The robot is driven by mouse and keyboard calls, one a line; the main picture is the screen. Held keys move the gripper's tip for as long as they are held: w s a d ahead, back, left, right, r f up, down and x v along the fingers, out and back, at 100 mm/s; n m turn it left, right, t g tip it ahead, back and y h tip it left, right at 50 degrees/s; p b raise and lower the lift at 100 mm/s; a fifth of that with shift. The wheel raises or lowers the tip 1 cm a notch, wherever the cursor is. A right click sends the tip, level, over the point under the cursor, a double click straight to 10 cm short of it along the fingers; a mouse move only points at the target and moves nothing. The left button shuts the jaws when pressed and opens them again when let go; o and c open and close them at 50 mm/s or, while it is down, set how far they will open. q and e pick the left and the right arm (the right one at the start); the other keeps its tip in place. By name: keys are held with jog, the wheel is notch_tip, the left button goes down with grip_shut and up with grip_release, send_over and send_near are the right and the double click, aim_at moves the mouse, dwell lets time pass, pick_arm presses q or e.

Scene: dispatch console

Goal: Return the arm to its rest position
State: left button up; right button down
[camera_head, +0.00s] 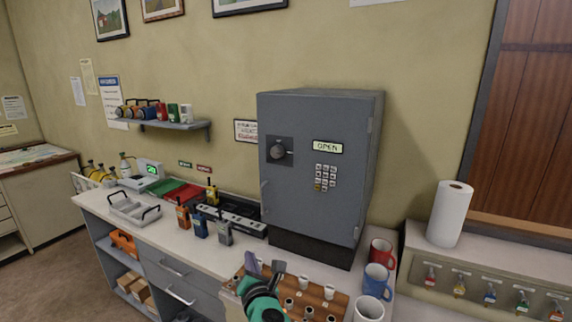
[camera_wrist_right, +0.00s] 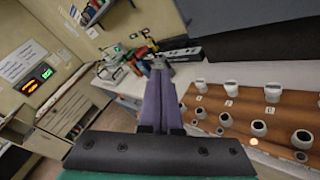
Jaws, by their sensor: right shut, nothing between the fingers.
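My right gripper (camera_head: 264,266) is at the bottom middle of the head view, over the left part of a brown board (camera_head: 338,299) that holds several white cups or knobs. In the right wrist view its purple fingers (camera_wrist_right: 159,72) are together with nothing between them. The green part of my right arm (camera_head: 263,306) comes in from the bottom edge. The gripper is in front of the grey safe and apart from it. My left gripper is in neither view.
A grey safe (camera_head: 312,172) with a display reading OPEN stands on the counter. Several radios (camera_head: 223,231) stand left of it, near a wire tray (camera_head: 134,210). Mugs (camera_head: 377,281) stand at the counter's right end. A paper towel roll (camera_head: 449,214) stands on the ledge at right.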

jog(key=s+d+f+m+g+h, duration=0.25)
jog(key=s+d+f+m, duration=0.4)
jog(key=d+m, duration=0.35)
jog(key=s+d+f+m+g+h, duration=0.2)
jog(key=s+d+f+m+g, duration=0.25)
jog(key=d+f+m, duration=0.4)
jog(key=s+d+f+m+g, duration=0.1)
jog(key=s+d+m+g, duration=0.2)
jog(key=s+d+m, duration=0.5)
jog(key=s+d+f+m+g, duration=0.25)
jog(key=s+d, duration=0.25)
jog(key=s, duration=0.6)
notch_tip(320, 180, down, 28)
jog(key=s+g+b, duration=0.1)
jog(key=s+b, duration=0.1)
jog(key=b, duration=0.4)
pick_arm(q)
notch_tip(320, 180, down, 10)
jog(key=b, duration=0.4)
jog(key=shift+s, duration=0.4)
pick_arm(e)
jog(key=s+d+f+g, duration=0.1)
jog(key=s+d+f, duration=0.2)
jog(key=s+f, duration=1.4)
jog(key=shift+d+f, duration=0.15)
jog(key=shift+f, duration=0.8)
